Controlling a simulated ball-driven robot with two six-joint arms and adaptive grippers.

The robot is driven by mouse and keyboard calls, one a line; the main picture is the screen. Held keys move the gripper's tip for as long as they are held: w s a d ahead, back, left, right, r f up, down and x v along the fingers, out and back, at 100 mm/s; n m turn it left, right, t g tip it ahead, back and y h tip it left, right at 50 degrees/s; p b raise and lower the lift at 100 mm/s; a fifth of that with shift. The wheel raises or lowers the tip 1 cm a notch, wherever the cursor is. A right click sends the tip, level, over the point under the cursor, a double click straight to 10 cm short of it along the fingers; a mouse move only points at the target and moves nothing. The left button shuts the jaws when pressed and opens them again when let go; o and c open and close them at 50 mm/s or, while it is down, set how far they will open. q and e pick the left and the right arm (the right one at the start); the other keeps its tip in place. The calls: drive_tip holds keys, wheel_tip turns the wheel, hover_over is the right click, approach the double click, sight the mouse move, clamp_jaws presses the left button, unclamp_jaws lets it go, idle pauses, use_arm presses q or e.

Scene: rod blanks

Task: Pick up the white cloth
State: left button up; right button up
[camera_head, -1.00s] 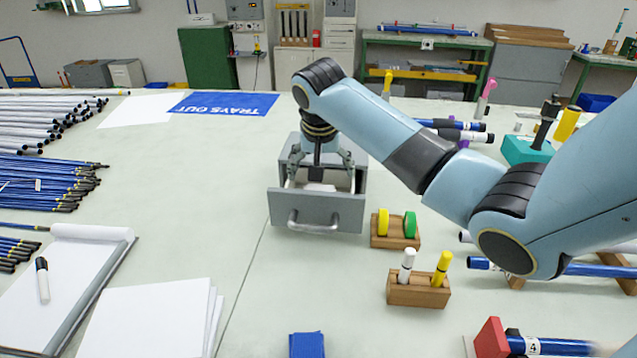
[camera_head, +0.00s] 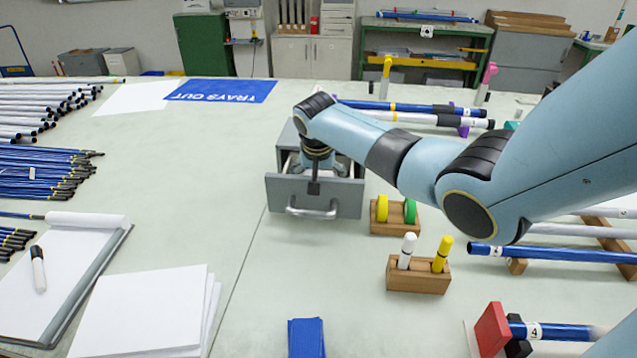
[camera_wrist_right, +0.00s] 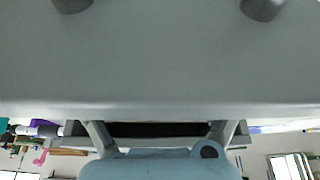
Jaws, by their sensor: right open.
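A grey drawer box (camera_head: 286,148) stands on the table in the head view with its drawer pulled out toward me. My right gripper (camera_head: 316,172) reaches straight down into the open drawer, and its fingertips are hidden behind the drawer front (camera_head: 285,192). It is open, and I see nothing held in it. The white cloth cannot be made out now; the gripper and drawer front block the view inside. In the right wrist view the grey drawer front (camera_wrist_right: 160,60) fills most of the picture. My left gripper is not in view.
Wooden holders with tape rolls (camera_head: 396,217) and markers (camera_head: 418,280) stand right of the drawer. A stack of white paper (camera_head: 145,310) and a clipboard (camera_head: 100,262) lie front left. Rods lie at both sides. The table left of the drawer is clear.

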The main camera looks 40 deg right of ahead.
drive_tip(key=c, duration=1)
drive_tip(key=shift+r, duration=0.2)
drive_tip(key=shift+c, duration=0.2)
wheel_tip(320, 180, up, 18)
drive_tip(key=shift+p, duration=0.35)
drive_tip(key=shift+f, duration=0.1)
